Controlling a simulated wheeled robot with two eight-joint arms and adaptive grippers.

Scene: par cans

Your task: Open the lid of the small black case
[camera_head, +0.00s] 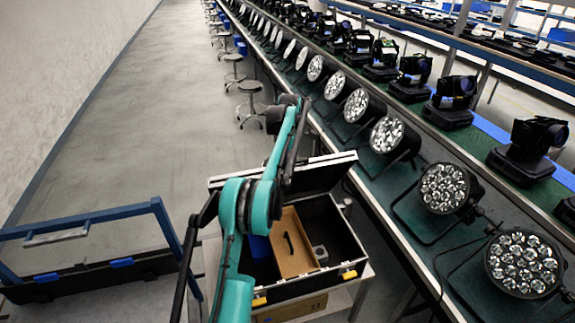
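The small black case (342,226) stands on a light table at bottom centre. It has silver edges and two yellow latches on its front. Its lid (325,176) stands raised and tilted back at the far side, so the inside shows. Inside are a brown wooden panel with a dark handle (294,243), a blue item (259,247) and a small grey part. My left arm, teal and black, passes in front of the case and hides part of the lid. Its dark far parts are near and above the lid; its gripper fingers cannot be made out. My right gripper is not in view.
A long green bench (425,250) with a row of round lamps (523,263) runs along the right, close to the case. A blue-framed cart (90,265) stands at left. Stools (250,88) stand farther back. The grey floor (150,130) between is clear.

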